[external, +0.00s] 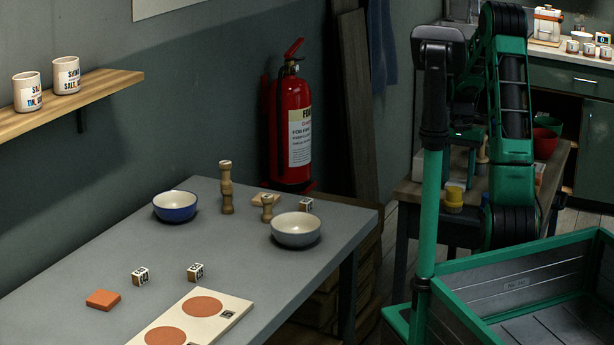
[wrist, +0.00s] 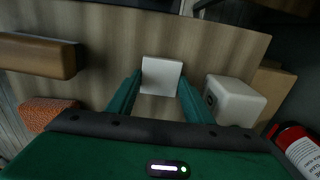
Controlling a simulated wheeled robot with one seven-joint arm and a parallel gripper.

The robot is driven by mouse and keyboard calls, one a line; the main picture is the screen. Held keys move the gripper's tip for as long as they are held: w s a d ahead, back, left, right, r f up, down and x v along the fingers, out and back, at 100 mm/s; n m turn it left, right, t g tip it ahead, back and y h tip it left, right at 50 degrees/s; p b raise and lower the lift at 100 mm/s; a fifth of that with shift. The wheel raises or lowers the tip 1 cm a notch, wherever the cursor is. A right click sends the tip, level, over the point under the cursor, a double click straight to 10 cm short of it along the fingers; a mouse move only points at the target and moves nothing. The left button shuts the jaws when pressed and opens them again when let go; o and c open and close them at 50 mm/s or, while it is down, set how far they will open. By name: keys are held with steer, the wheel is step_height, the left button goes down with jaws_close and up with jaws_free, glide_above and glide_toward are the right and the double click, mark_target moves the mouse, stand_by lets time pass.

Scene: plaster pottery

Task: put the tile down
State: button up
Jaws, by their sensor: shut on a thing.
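In the wrist view, a pale, square-faced tile (wrist: 161,75) sits between the tips of my gripper's two green fingers (wrist: 160,84). My gripper is shut on it. A brown wooden surface fills the view behind the tile; I cannot tell whether the tile touches it. In the external view my green arm reaches down at the right, and its own links hide the gripper and the held tile. A separate orange tile (external: 103,299) lies on the grey table (external: 75,272).
In the wrist view, a white rounded block (wrist: 238,100) stands right of the fingers. A brown block (wrist: 38,56) and a speckled orange piece (wrist: 44,113) are at left. A red extinguisher (wrist: 296,147) shows lower right. Externally, a green-rimmed cart (external: 520,255) stands in front.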

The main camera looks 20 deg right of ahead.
mark_target(457, 182)
steer(key=o, duration=1.1)
steer(key=shift+r, duration=6.15)
steer(key=s+a+f+n, duration=0.1)
steer(key=s+a, duration=0.1)
steer(key=s, duration=1.5)
steer(key=s+a+f+n, duration=0.1)
steer(key=s+a, duration=0.1)
steer(key=s, duration=1.5)
steer(key=shift+s+a+f+n, duration=0.25)
steer(key=shift+s+a+n, duration=0.05)
steer(key=shift+s, duration=0.1)
